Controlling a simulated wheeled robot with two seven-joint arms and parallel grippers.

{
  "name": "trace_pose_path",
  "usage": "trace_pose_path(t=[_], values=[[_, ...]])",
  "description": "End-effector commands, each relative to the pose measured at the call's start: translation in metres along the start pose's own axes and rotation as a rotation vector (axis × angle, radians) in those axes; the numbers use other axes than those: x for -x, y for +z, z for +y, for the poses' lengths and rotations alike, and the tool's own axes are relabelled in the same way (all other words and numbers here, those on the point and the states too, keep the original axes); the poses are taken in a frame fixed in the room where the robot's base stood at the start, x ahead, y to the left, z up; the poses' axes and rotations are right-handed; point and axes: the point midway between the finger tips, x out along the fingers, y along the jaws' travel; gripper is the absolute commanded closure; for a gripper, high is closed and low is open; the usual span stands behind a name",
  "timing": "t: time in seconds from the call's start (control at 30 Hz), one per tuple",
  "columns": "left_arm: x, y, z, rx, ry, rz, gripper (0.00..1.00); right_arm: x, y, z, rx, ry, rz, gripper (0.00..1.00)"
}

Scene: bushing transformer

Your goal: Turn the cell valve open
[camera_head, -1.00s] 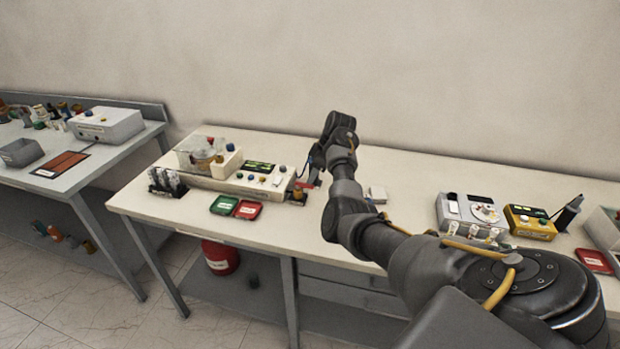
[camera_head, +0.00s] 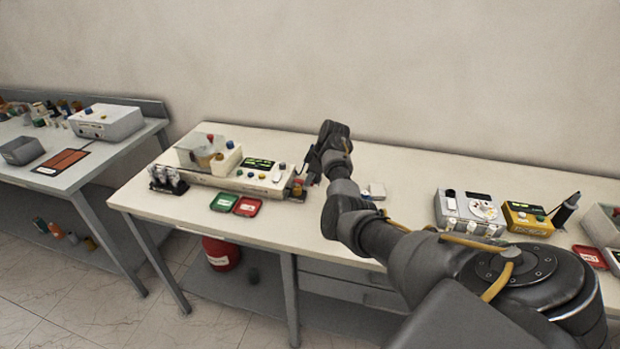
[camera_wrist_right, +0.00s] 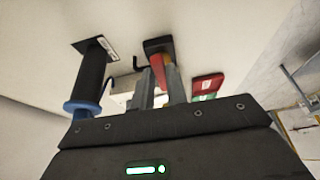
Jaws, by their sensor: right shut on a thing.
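The cell valve (camera_head: 297,187) stands at the right end of the cream tester unit (camera_head: 225,180) on the middle table, mostly hidden by my gripper in the head view. In the right wrist view its red handle (camera_wrist_right: 160,68) lies between my fingers, in front of a black base. My right gripper (camera_head: 309,178) is shut on this handle; its fingers also show in the right wrist view (camera_wrist_right: 160,88). The handle's exact angle is hard to tell. My left gripper is not in view.
A green tray (camera_head: 224,202) and a red tray (camera_head: 247,206) lie in front of the unit. A black cylinder with a blue ring (camera_wrist_right: 82,106) is close to my gripper. Grey (camera_head: 469,212) and yellow (camera_head: 527,219) devices stand to the right. The table's middle is fairly clear.

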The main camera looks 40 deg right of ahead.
Motion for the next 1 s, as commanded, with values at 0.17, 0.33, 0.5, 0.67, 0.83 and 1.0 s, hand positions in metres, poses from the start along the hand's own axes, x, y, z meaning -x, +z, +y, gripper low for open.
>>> trace_pose_path(t=[0.17, 0.33, 0.5, 0.67, 0.83, 1.0], values=[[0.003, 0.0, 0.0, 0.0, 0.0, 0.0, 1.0, 0.001, 0.0, -0.001, -0.009, 0.003, -0.001, 1.0], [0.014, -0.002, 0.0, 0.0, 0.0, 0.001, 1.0, 0.003, -0.001, -0.004, -0.057, 0.022, -0.002, 1.0], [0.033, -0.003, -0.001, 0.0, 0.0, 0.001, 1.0, 0.004, -0.003, -0.009, -0.157, 0.063, -0.001, 1.0], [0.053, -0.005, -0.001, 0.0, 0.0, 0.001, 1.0, 0.004, -0.005, -0.016, -0.286, 0.117, -0.002, 1.0], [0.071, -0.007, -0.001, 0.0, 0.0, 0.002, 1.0, 0.002, -0.007, -0.023, -0.436, 0.18, -0.002, 1.0], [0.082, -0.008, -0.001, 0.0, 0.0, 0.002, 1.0, -0.001, -0.01, -0.028, -0.585, 0.243, -0.002, 1.0]])
